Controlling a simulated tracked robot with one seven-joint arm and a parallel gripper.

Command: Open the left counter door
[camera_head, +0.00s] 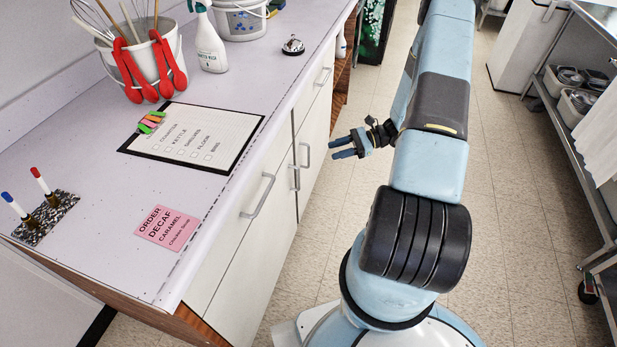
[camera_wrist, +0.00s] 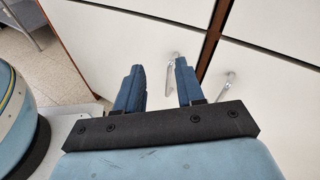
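The left counter door (camera_head: 262,270) is a white panel low on the counter front, and it looks closed. Its upright metal handle (camera_head: 295,178) is near its right edge, by the seam with the neighbouring door (camera_head: 314,140). My gripper (camera_head: 339,148) is open and empty in front of the doors, to the right of the handles. In the wrist view, a metal handle (camera_wrist: 171,72) shows between and beyond the two blue fingers (camera_wrist: 160,80), apart from them as far as I can tell. The neighbouring door's handle (camera_wrist: 229,80) is right of the fingers.
A drawer handle (camera_head: 260,195) sticks out above the left door, and another (camera_head: 323,76) is farther along. The countertop (camera_head: 90,170) holds a clipboard (camera_head: 190,138), a pink note (camera_head: 168,228) and a spray bottle (camera_head: 208,42). Clear floor (camera_head: 520,220) separates my base from the right-hand shelf.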

